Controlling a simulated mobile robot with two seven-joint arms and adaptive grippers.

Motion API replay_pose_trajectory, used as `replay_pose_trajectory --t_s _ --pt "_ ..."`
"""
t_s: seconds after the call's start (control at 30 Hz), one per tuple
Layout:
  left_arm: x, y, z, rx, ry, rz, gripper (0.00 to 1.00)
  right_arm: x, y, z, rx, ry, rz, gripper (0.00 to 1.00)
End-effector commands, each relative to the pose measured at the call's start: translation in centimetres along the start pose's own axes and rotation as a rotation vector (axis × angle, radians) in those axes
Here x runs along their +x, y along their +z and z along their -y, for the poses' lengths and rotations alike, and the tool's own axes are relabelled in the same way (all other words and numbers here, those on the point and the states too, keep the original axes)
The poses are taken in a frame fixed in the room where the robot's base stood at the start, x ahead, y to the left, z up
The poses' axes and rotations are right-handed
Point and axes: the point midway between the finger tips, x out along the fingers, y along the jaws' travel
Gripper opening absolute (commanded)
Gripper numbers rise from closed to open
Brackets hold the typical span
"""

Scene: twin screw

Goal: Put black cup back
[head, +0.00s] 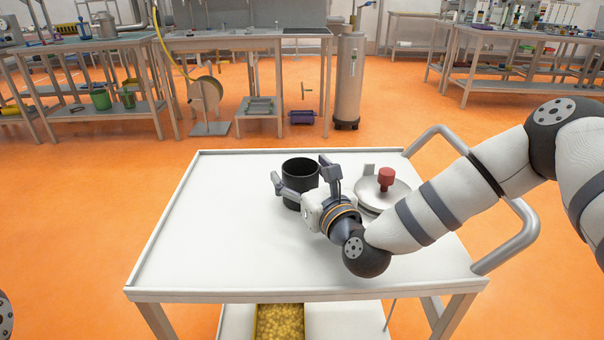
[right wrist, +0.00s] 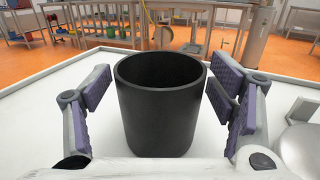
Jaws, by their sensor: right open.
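The black cup (head: 299,176) stands upright on the white cart top (head: 215,225), near its back edge. My right gripper (head: 302,178) is open at the cup, with one finger on each side of it. In the right wrist view the cup (right wrist: 160,108) stands between the two purple-padded fingers (right wrist: 160,95), with a visible gap on both sides. The cup's inside looks dark and its bottom is hidden. My left gripper is not in view; only a small dark piece shows at the far left edge of the head view.
A round metal lid with a red knob (head: 386,178) lies right of the cup, partly behind my right arm. Cart handles (head: 508,245) are on the right. A yellow-filled tray (head: 280,322) sits on the lower shelf. The left half of the cart top is clear.

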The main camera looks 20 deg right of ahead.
Motion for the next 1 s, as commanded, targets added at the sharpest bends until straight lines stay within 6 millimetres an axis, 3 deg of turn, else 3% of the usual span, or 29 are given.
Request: replay_pose_trajectory --t_s 0.17,0.4,0.6,1.0 --pt "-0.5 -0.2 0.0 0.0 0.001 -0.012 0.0 -1.1 0.5 0.0 0.001 0.0 0.0 0.77" --pt "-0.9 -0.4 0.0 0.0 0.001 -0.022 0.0 -7.4 0.4 0.0 0.002 0.0 -0.003 0.77" --pt "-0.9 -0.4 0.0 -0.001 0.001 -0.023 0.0 -11.1 0.3 0.0 0.0 0.0 -0.002 0.77" --pt "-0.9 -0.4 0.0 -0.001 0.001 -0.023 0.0 -12.0 0.4 0.0 0.0 0.0 0.0 0.77"
